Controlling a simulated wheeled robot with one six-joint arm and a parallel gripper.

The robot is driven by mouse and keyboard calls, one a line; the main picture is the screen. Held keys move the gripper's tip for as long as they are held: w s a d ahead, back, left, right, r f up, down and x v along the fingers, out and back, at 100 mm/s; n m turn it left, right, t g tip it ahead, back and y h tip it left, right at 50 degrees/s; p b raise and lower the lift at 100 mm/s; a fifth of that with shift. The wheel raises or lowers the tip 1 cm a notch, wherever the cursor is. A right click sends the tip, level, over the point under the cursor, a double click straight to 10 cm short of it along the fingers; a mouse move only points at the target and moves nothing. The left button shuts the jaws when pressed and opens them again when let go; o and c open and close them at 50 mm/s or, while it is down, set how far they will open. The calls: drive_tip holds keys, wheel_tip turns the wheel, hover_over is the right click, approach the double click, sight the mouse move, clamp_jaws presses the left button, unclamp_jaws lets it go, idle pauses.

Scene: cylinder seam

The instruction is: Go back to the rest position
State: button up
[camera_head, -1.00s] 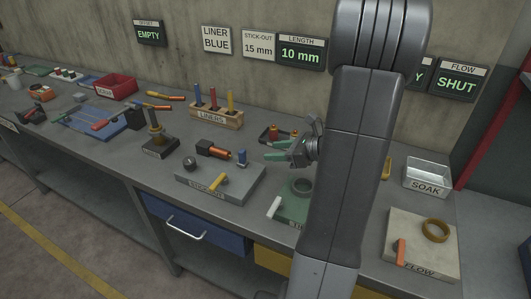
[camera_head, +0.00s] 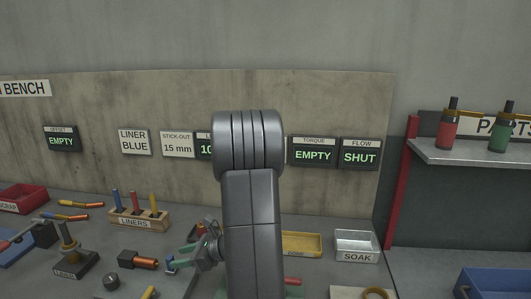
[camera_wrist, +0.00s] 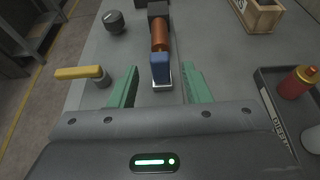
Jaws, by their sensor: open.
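My gripper (camera_head: 186,257) is open, with green fingers, and is low over the bench left of my arm in the head view. In the wrist view my gripper (camera_wrist: 158,88) has its two fingers apart. A blue-tipped copper-coloured cylinder (camera_wrist: 159,36) with a black block at its far end lies ahead of the fingers. Its blue end reaches the space between the fingertips; I cannot tell whether they touch it. The cylinder also shows in the head view (camera_head: 146,263), just left of my gripper.
The liners rack (camera_head: 139,219) stands behind on the left, and a yellow tray (camera_head: 301,244) and the soak tray (camera_head: 357,244) on the right. In the wrist view a yellow-handled piece (camera_wrist: 79,73) is at left and a dark tray with a red bottle (camera_wrist: 297,82) at right.

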sight(172, 259)
drive_tip(key=x, duration=0.5)
drive_tip(key=shift+a+p, duration=0.15)
drive_tip(key=shift+p, duration=0.15)
drive_tip(key=shift+d+f, duration=0.1)
drive_tip(key=shift+d, duration=0.3)
drive_tip(key=shift+a, duration=0.15)
